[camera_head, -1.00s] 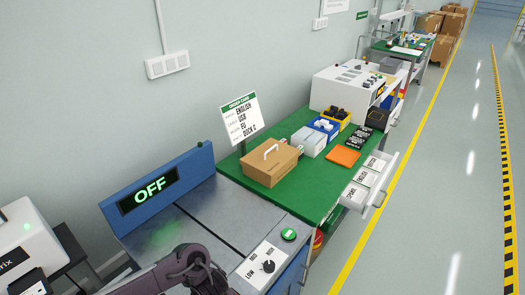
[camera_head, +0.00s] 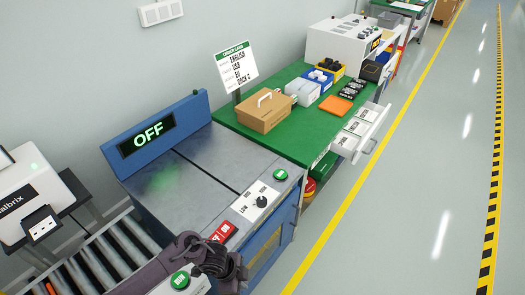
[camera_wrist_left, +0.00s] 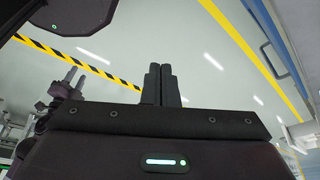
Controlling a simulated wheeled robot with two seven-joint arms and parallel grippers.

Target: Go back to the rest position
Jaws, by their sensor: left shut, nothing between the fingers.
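My left arm comes in from the bottom left of the head view, and my left gripper (camera_head: 228,268) is in front of the metal machine with the blue OFF sign. In the left wrist view its two dark fingers (camera_wrist_left: 165,84) stand together, shut with nothing between them. Beyond the fingers that view shows grey floor and yellow lines. My right gripper cannot be made out in the head view.
The machine (camera_head: 190,165) has green and red buttons and a LOW-HIGH knob (camera_head: 261,202). A roller conveyor (camera_head: 95,262) runs at bottom left beside a white printer-like device (camera_head: 38,200). The green table (camera_head: 292,143) holds a cardboard box (camera_head: 263,113). Floor at right is clear.

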